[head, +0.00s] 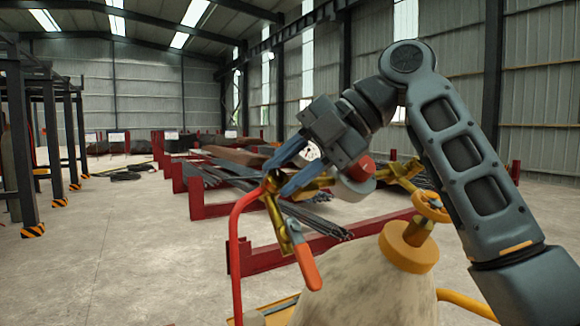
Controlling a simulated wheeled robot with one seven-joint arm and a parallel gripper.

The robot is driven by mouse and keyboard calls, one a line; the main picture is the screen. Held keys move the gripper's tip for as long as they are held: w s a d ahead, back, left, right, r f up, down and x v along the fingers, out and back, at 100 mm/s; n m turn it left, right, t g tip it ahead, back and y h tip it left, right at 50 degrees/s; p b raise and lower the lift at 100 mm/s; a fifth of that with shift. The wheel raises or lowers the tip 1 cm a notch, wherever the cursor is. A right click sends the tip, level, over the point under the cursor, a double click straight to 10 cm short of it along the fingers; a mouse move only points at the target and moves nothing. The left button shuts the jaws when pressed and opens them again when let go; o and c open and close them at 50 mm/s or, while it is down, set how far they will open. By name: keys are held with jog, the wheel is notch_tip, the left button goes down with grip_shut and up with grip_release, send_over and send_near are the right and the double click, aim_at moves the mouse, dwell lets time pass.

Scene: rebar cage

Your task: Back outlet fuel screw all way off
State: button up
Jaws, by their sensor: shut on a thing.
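My gripper (275,178) has two blue-grey fingers, and they are shut around a brass fitting (271,187) at the left end of the brass valve assembly. A red hose (236,240) joins there and hangs down. The fingers partly cover this fitting, so I cannot make out the outlet fuel screw as a separate part or see its threads. A red-faced gauge (361,168) sits to the right, partly behind my wrist.
A pale gas cylinder (365,285) with an orange collar (408,246) and a yellow handwheel (432,206) stands in front. Red racks (285,258) with steel bars (315,219) lie behind. Open floor (120,240) is at left, with dark steel posts (22,150) beyond.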

jog(key=shift+n+h, duration=0.4)
jog(key=shift+n, duration=0.2)
jog(key=shift+a+p, duration=0.1)
jog(key=shift+p, duration=0.2)
jog(key=o, duration=1)
jog(key=shift+o, duration=0.2)
jog(key=shift+r, duration=0.1)
jog(key=v, duration=0.7)
jog(key=shift+w+d+r+b, duration=0.15)
jog(key=shift+d+r+b, duration=0.1)
jog(key=shift+b, duration=0.15)
